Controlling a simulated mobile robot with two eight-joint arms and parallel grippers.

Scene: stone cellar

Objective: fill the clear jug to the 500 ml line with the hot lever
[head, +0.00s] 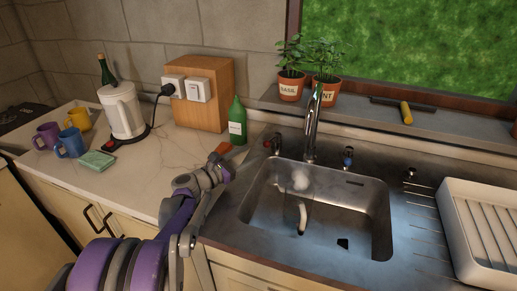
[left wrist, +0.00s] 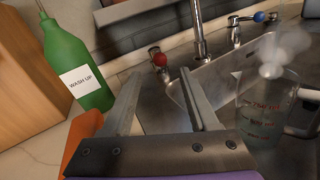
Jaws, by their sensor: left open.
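The clear jug (head: 288,212) stands in the sink below the tap (head: 311,125), its pale handle toward the front. In the left wrist view the jug (left wrist: 262,112) shows red marks, partly too small to read. White steam (left wrist: 285,52) hangs over it; I cannot make out the water level. The hot lever has a red knob (head: 268,143), which also shows in the left wrist view (left wrist: 160,60). My left gripper (head: 240,155) is open and empty; in its wrist view the red knob lies beyond its fingertips (left wrist: 160,80), apart from them. My right gripper is not in view.
The blue-knobbed lever (head: 347,156) is right of the tap. A green wash-up bottle (head: 237,124) and an orange item (left wrist: 78,135) are close left of my gripper. A kettle (head: 122,110), mugs (head: 71,143) and a white rack (head: 480,225) stand farther off.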

